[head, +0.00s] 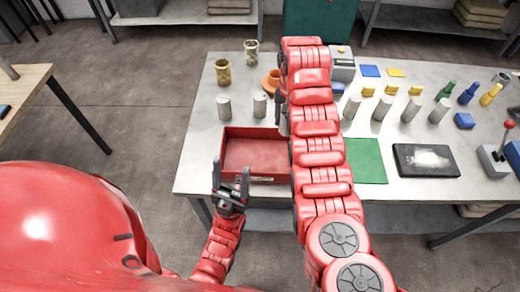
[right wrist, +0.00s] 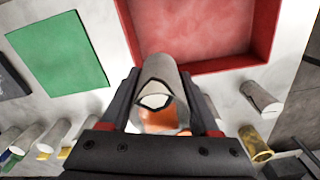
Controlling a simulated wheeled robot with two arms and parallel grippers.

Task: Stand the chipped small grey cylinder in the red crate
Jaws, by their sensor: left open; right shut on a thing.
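The red crate (head: 234,132) sits at the left front of the table. Its visible floor is empty; my right arm covers its right side. The crate also shows at the top of the right wrist view (right wrist: 272,40). My right gripper (right wrist: 160,95) is shut on a small grey cylinder (right wrist: 160,70), whose near end has a jagged, dark-edged chip. In the head view this gripper is mostly hidden behind my right arm, near the crate's back right corner. The held cylinder cannot be made out there. My left gripper (head: 231,180) is open and empty at the crate's front left corner.
Two grey cylinders (head: 223,106) (head: 259,105) stand just behind the crate. A green mat (head: 366,161) and a black tablet (head: 425,160) lie to the right. Several more grey cylinders (head: 381,107) stand farther right.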

